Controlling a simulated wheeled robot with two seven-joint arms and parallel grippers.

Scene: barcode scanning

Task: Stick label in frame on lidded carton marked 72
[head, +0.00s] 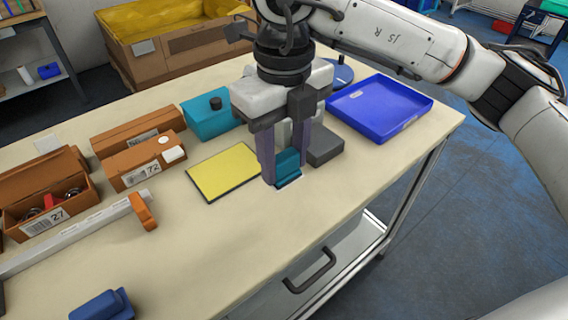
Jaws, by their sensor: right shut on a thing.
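The lidded carton marked 72 (143,163) is a brown box left of centre on the table. Its front bears a barcode with 72. A white round spot (163,140) and a white square (174,154) show at the right of its lid; I cannot tell whether either is the frame or a label. My right gripper (281,172) points down, right of the yellow pad, shut on a small teal block (288,163). The block is at or just above the table, with a pale edge below it. A label on its underside cannot be made out. My left gripper is not in view.
A yellow pad (224,171) lies between carton and gripper. A teal box with a black knob (205,122), a grey block (324,147) and a blue tray (378,107) stand nearby. An open carton marked 27 (45,219) and a long bar with an orange end (140,211) lie left.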

